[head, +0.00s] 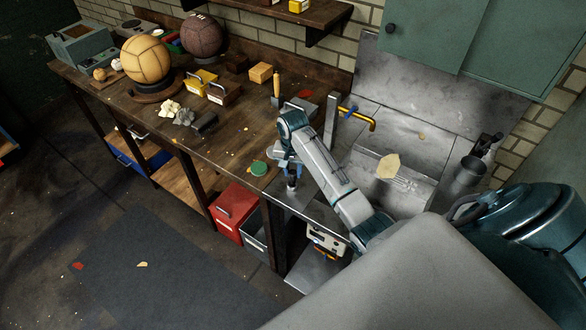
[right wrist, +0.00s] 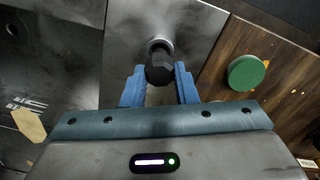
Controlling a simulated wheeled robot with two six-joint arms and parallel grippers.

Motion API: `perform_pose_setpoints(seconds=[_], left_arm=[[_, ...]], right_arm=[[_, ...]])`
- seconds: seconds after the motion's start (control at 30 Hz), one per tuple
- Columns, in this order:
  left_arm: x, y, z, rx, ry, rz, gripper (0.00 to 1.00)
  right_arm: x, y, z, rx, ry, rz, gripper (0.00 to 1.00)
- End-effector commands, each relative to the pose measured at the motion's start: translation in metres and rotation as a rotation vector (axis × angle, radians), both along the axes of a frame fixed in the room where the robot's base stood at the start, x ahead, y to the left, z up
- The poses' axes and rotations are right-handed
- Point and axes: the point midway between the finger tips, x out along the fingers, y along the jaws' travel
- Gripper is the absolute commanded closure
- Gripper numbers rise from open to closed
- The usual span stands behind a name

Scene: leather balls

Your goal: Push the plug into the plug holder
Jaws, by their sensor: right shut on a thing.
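The plug (right wrist: 160,70) is a dark, faceted piece between the two blue fingers of my right gripper (right wrist: 159,76) in the right wrist view. My right gripper is shut on it. In the head view the right gripper (head: 293,174) points down over the metal counter, with the dark plug (head: 292,182) below the fingers. The plug holder (right wrist: 160,42) shows as a round metal ring right at the plug's far end. The plug hides part of the ring, so I cannot tell how deep the plug sits. My left gripper is not in view.
A green round lid (head: 258,168) lies on the wooden bench (head: 230,150) beside the metal counter. The sink (head: 405,205) with a yellow tap (head: 358,118) lies to the right. Two balls, a tan one (head: 145,60) and a brown one (head: 203,35), stand at the bench's far left.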

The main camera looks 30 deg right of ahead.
Motion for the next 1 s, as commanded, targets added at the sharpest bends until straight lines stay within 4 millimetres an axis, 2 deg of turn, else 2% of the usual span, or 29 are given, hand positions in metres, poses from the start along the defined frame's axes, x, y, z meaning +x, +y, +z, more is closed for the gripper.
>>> perform_pose_setpoints(seconds=[1.0], left_arm=[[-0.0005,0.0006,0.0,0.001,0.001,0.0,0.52]], right_arm=[[-0.0002,0.0001,-0.0108,0.0,0.0,0.0,0.94]])
